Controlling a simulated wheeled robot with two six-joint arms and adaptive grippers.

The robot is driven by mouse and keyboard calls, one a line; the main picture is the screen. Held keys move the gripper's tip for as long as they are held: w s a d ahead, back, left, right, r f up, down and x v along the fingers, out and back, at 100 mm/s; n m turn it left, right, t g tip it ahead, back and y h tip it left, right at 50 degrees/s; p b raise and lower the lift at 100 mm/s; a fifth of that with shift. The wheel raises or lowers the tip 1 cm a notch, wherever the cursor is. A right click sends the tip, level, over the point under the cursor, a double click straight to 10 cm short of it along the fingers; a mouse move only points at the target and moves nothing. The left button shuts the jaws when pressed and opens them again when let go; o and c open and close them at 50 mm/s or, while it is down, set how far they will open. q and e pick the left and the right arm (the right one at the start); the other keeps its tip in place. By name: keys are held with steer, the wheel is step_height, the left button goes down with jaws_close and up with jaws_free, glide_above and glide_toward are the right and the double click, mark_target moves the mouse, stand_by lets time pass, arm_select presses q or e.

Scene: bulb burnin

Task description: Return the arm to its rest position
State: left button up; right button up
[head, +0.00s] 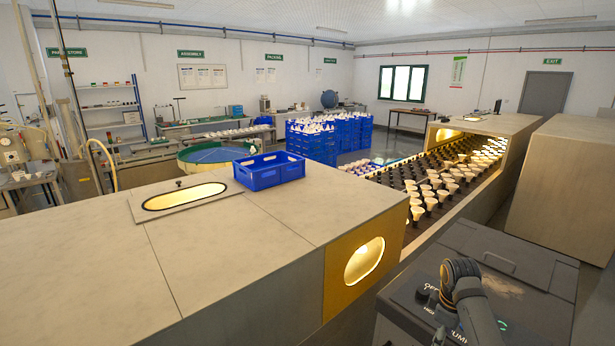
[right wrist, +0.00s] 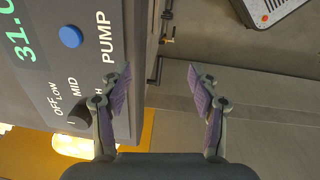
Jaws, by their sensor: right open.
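My right gripper (right wrist: 158,85) is open in the right wrist view, with nothing between its two fingers. Its left finger overlaps the edge of a grey pump panel in the picture; I cannot tell whether they touch. The panel carries a dark knob (right wrist: 78,115) with OFF, LOW and MID marks around it, a blue button (right wrist: 71,36) and a green-lit display (right wrist: 20,38). In the head view, part of my right arm shows at the lower right, over a dark cabinet (head: 505,262); its fingers are hidden there. My left gripper is in neither view.
A long pale bench (head: 225,235) fills the foreground, with a blue crate (head: 270,176) on top and a yellow-framed lit window (head: 345,270) in its end. Behind the cabinet, a conveyor carries rows of lit bulbs (head: 416,212) from a tunnel (head: 478,128).

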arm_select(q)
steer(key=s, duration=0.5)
arm_select(e)
steer(key=s+a+f+m+t, duration=0.15)
steer(key=s+a+f, duration=0.25)
steer(key=s, duration=0.4)
steer(key=s+a+f+m+t, duration=0.1)
steer(key=s+a+f+m, duration=0.25)
steer(key=s, duration=0.55)
steer(key=s+a+r+m, duration=0.3)
steer(key=s, duration=0.6)
steer(key=s+d+f+b, duration=0.2)
steer(key=f+b, duration=0.2)
steer(key=f, duration=1.4)
steer(key=s+d+f+b, duration=0.1)
steer(key=f+b, duration=0.3)
steer(key=f, duration=1.4)
arm_select(q)
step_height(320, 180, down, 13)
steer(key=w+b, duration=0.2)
steer(key=b, duration=0.3)
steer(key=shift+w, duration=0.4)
arm_select(e)
steer(key=s+d+f+g, duration=0.1)
steer(key=s+f+g, duration=0.1)
steer(key=s+f, duration=1.6)
step_height(320, 180, down, 2)
steer(key=shift+m, duration=0.3)
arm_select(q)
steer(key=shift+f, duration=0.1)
